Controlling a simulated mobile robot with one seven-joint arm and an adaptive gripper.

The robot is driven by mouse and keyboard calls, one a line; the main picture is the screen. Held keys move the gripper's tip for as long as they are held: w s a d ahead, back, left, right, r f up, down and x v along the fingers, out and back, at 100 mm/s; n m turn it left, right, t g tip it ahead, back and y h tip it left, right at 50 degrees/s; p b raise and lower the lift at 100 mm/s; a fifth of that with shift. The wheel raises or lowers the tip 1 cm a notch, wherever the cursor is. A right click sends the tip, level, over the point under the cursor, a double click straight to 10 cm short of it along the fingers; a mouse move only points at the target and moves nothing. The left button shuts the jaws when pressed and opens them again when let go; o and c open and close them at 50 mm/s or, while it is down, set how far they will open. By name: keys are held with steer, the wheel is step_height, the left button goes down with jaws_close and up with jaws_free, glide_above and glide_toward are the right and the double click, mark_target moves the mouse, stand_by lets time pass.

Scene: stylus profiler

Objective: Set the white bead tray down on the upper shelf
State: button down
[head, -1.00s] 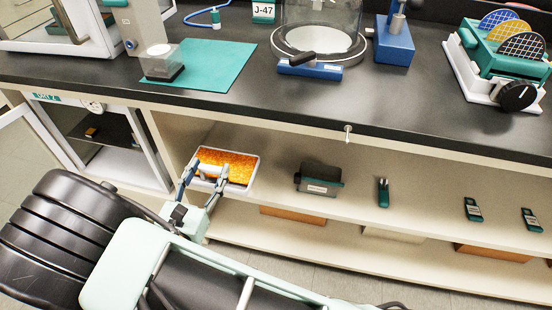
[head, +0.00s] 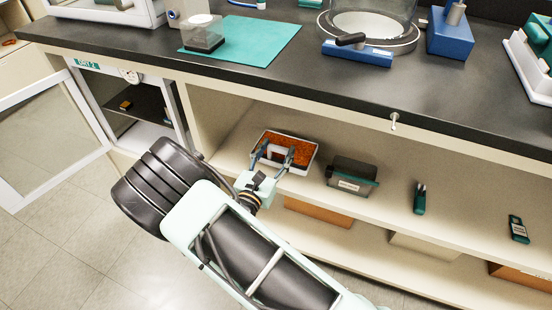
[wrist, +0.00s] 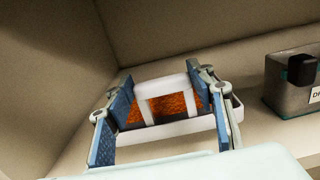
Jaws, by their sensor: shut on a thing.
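The white bead tray (head: 312,163) is a shallow white box of orange beads with a white handle across its top. My gripper (head: 274,154) is shut on this handle, one finger at each side. In the wrist view the handle (wrist: 161,87) sits between the blue finger pads, and the tray's white rim (wrist: 165,130) shows below. The tray is inside the left part of the upper shelf (head: 395,178), under the counter. It looks about level. I cannot tell whether its bottom touches the shelf.
A dark box with a label (head: 352,176) stands just right of the tray, and a small green tool (head: 420,198) lies farther right. The counter edge (head: 300,98) overhangs the shelf. A side panel is at left. An open cabinet door (head: 50,125) stands farther left.

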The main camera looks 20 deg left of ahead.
steer(key=shift+a+f, duration=0.1)
steer(key=shift+f, duration=1)
steer(key=shift+f+b, duration=0.2)
steer(key=shift+b, duration=0.1)
steer(key=c, duration=0.9)
jaws_free()
steer(key=shift+s, duration=0.1)
steer(key=shift+r, duration=0.1)
steer(key=shift+s+r, duration=0.1)
steer(key=shift+s, duration=0.1)
steer(key=s+p, duration=0.1)
steer(key=s, duration=0.3)
steer(key=s+p, duration=0.1)
steer(key=s, duration=0.2)
steer(key=s+a+p, duration=0.1)
steer(key=s, duration=0.3)
steer(key=shift+s+f, duration=0.2)
steer(key=shift+s, duration=0.1)
